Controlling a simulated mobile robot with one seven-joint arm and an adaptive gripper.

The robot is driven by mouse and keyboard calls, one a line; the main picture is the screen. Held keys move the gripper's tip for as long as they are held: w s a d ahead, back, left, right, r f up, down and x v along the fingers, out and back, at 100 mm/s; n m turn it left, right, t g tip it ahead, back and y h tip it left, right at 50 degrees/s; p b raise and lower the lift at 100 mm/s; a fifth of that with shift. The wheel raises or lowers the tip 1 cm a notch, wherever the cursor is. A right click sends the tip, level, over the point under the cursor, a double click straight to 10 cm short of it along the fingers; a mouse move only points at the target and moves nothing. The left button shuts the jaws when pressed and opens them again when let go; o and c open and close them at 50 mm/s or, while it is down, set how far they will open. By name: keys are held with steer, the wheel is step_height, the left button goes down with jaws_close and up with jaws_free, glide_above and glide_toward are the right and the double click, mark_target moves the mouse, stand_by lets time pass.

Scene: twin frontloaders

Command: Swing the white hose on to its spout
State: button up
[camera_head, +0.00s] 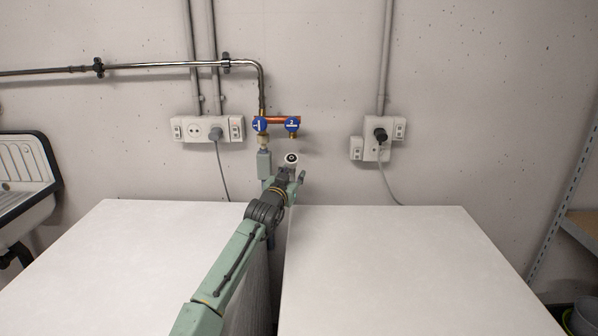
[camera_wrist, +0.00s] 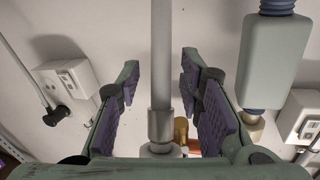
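The white hose (camera_wrist: 161,40) runs lengthwise between the fingers in the wrist view, with a metal collar and a round end fitting (camera_wrist: 160,148) near the bottom. In the head view its round end (camera_head: 291,158) shows with a dark centre, just below the brass spout (camera_head: 293,135) under the blue handle marked 2 (camera_head: 292,124). Part of a brass piece (camera_wrist: 181,130) shows behind the fitting in the wrist view. The end looks apart from the spout. My gripper (camera_head: 287,175) is open around the hose, with gaps on both sides. The lower hose is hidden in the head view.
A grey-green box (camera_head: 264,164) hangs under the valve with handle 1 (camera_head: 260,124), close beside my gripper. Outlets (camera_head: 208,129) and (camera_head: 377,139) with cables flank the valves. Two white machine tops (camera_head: 400,260) stand in front, with a narrow gap between them.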

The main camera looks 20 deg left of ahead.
steer(key=shift+w, duration=0.1)
jaws_close()
stand_by(0.5)
stand_by(0.4)
